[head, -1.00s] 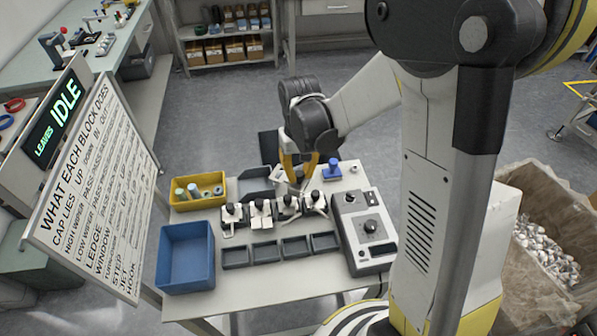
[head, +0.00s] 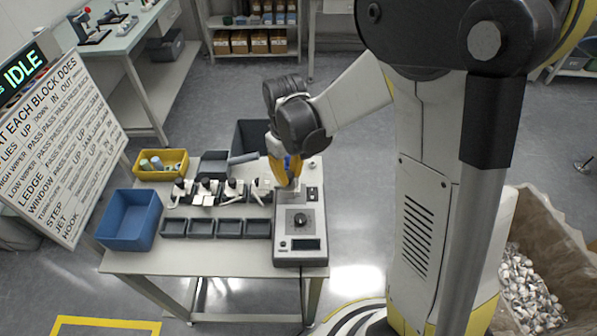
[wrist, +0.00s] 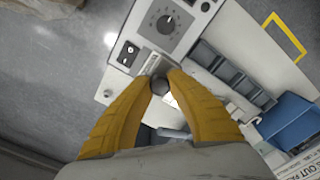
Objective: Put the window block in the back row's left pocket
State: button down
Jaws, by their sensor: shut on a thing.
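My gripper (head: 287,182) is shut above the table, just behind the grey control box. In the wrist view its yellow fingers (wrist: 160,82) close on a dark round knob (wrist: 159,87), with a pale grey block (wrist: 149,66) showing beyond it. The frames do not show clearly whether this is the window block. In the back row, several pale blocks with black knobs stand side by side, the leftmost (head: 180,192) at the left end. The pocket under it is hidden. The front row of dark pockets (head: 202,228) looks empty.
The control box (head: 299,247) with its dial stands at the table's right. A blue bin (head: 130,220) and a yellow bin (head: 163,172) are at the left. The table's front strip is clear.

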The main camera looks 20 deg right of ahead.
jog(key=s+a+r+n, duration=0.1)
jog(key=s+a+n, duration=0.1)
jog(key=a+n, duration=1.25)
jog(key=d+f+n+b, duration=0.3)
jog(key=f+n+b, duration=0.1)
jog(key=f+b, duration=0.1)
jog(key=shift+d+f, duration=0.35)
jog(key=shift+f, duration=0.4)
jog(key=shift+s+f, duration=0.1)
jog(key=shift+f, duration=0.1)
jog(key=shift+f+b, duration=0.55)
jog(key=shift+b, duration=0.1)
jog(key=shift+f+b, duration=1.85)
jog(key=shift+f, duration=0.3)
jog(key=c, duration=1.3)
grip_release()
jog(key=shift+r, duration=0.15)
